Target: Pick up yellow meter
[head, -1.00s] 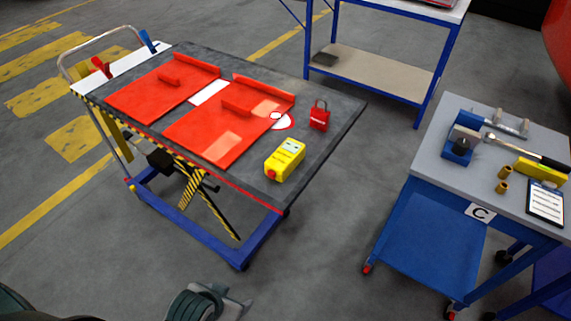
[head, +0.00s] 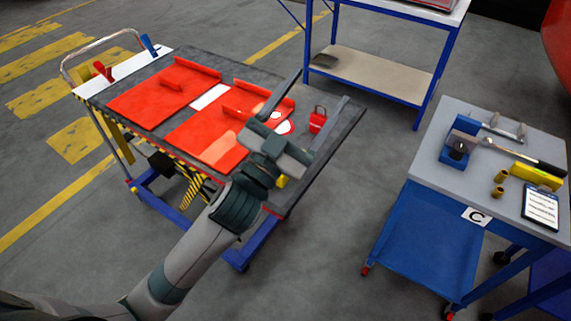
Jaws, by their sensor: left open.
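The yellow meter (head: 281,182) lies on the dark top of the lift table (head: 334,128), near its front right corner. Only a small yellow patch of it shows below my left gripper; the rest is hidden behind the gripper and wrist. My left gripper (head: 322,86) is open, its two fingers spread apart and pointing to the upper right. It appears in front of the meter in the picture; its height above the table is hard to tell. Nothing shows between its fingers as held. My right gripper is not in view.
Red panels (head: 165,92) and a red padlock (head: 317,119) lie on the lift table. A blue cart (head: 425,168) with tools and a clipboard (head: 540,207) stands at right. A blue-framed bench (head: 380,75) stands behind. Floor shows between table and cart.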

